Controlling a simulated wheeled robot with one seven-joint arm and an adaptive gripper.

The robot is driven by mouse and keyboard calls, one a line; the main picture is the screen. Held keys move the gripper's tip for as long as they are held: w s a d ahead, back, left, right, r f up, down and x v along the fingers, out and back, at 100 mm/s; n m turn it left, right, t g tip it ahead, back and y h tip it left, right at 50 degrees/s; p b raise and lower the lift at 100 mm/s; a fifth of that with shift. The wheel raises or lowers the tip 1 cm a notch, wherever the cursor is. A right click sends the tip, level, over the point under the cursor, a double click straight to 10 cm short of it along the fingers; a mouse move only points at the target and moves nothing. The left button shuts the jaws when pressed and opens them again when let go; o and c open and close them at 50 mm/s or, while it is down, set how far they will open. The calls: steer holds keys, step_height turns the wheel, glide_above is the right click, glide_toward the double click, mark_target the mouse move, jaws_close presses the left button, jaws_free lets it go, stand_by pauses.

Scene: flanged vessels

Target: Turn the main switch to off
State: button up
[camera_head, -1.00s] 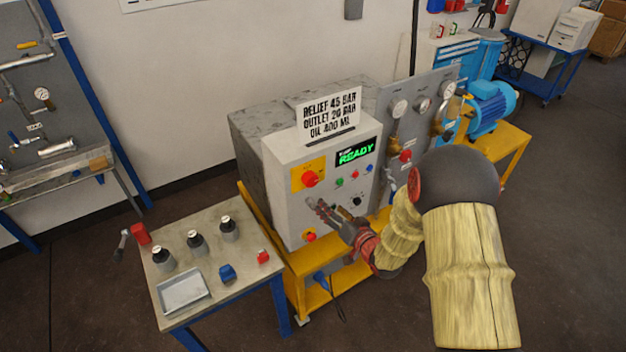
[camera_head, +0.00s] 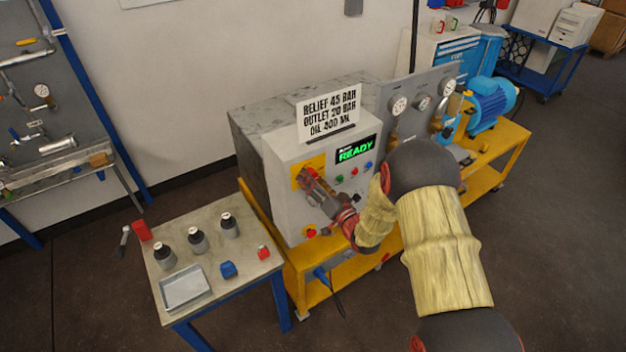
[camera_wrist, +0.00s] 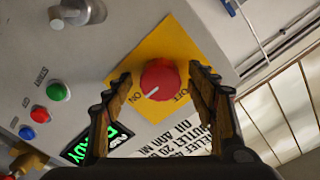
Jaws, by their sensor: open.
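The main switch (camera_wrist: 160,79) is a red round knob on a yellow plate (camera_wrist: 158,45), marked ON and OFF, on the grey control panel's front. In the wrist view its white pointer line aims toward the ON mark. My gripper (camera_wrist: 160,88) is open, with one finger on each side of the knob in that view. I cannot tell whether the fingers touch it.
A lit READY display (camera_head: 356,150) and small coloured buttons (camera_head: 354,172) sit right of the switch. A red emergency button (camera_head: 310,232) is low on the panel. A side table (camera_head: 215,250) with several bottles stands at front left. A gauge panel (camera_head: 415,125) stands right.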

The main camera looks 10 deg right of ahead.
steer(key=shift+c, duration=1.2)
steer(key=c, duration=0.9)
